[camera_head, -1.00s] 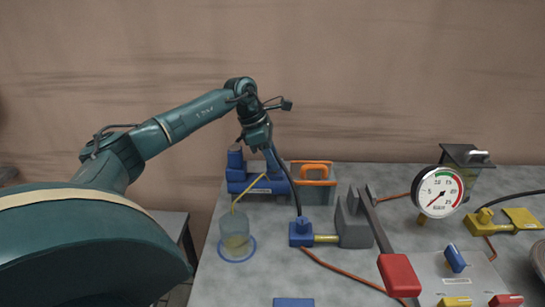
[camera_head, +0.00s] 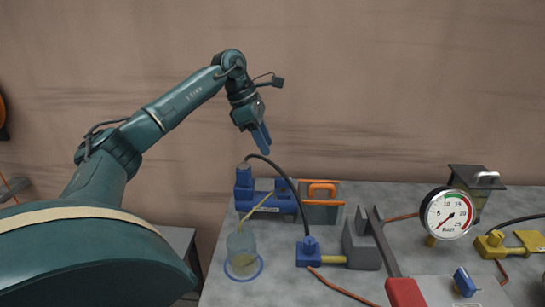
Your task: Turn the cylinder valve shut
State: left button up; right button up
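My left gripper (camera_head: 261,138) hangs in the air above the back left of the bench. Its blue fingers point down, close together, and hold nothing that I can see; the gap between them is not clear. Below it on the bench is a blue unit (camera_head: 267,203) with a short upright post. I cannot tell which blue part is the cylinder valve. A round gauge (camera_head: 447,213) stands further right. My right gripper is not in view.
A clear beaker (camera_head: 241,250) stands front left with a yellow tube in it. A grey box with an orange handle (camera_head: 322,187), a grey block (camera_head: 360,243) with a red-ended lever (camera_head: 404,292), and a yellow fitting (camera_head: 490,243) crowd the bench. The air above is clear.

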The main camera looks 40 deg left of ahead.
aim_at(464, 285)
jog(key=k, duration=1)
